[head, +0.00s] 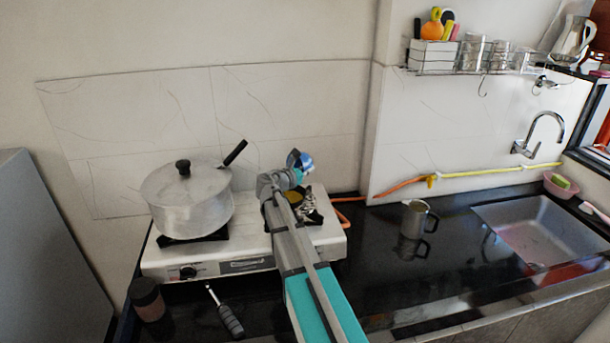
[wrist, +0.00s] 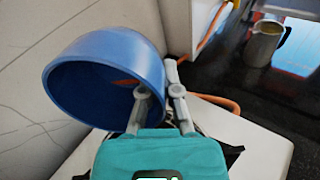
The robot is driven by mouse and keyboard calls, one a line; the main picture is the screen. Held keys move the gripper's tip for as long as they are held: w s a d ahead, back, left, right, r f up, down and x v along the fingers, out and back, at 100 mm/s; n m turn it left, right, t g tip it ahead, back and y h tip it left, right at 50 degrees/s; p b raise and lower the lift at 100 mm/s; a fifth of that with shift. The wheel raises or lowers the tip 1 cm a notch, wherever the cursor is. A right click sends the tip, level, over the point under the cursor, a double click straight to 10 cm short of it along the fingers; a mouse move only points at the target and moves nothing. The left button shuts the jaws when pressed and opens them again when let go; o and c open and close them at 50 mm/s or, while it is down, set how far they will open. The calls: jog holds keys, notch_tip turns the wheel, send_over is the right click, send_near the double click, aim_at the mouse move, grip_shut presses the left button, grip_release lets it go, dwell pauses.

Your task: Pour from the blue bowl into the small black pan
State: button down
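My gripper (wrist: 157,84) is shut on the wall of the blue bowl (wrist: 100,62), one finger inside and one outside. The bowl is tipped on its side in the wrist view, and an orange-red patch shows inside it. In the head view the blue bowl (head: 303,159) is small and partly hidden by my gripper (head: 290,170), above the right side of the stove. A dark and yellow shape sits on the right burner beneath, largely behind my arm; I cannot tell if it is the small black pan.
A lidded silver pot (head: 190,205) stands on the left of the white stove (head: 250,250); a black handle (head: 235,152) rises beside it. A metal mug (head: 414,219) stands on the black counter (head: 380,275) left of the sink (head: 540,230). A dark jar (head: 147,299) stands at front left.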

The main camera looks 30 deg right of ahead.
aim_at(303, 165)
jog(key=shift+s+a+r+t+h+b, duration=0.1)
jog(key=shift+a+r+t+h+b, duration=0.15)
jog(key=shift+h+b, duration=0.45)
jog(key=shift+a+r+t+h+b, duration=0.1)
jog(key=shift+t+h+b, duration=0.25)
jog(key=shift+b, duration=0.55)
dwell(0.9)
jog(key=shift+s+a+r+h+b, duration=0.1)
jog(key=shift+a+h+b, duration=0.15)
jog(key=shift+h+b, duration=0.7)
jog(key=shift+s+a+r+h+b, duration=0.1)
jog(key=shift+a+h+b, duration=0.15)
jog(key=shift+h+b, duration=0.6)
dwell(2.1)
jog(key=shift+r+y, duration=0.15)
jog(key=shift+y, duration=0.2)
jog(key=r+p, duration=0.1)
jog(key=p, duration=0.1)
jog(key=shift+w+d+r+y+p, duration=0.1)
jog(key=shift+d+r+y+p, duration=0.05)
jog(key=shift+r+y+p, duration=0.2)
jog(key=shift+d+r+y+p, duration=0.2)
jog(key=shift+r+p, duration=0.25)
jog(key=shift+p, duration=0.6)
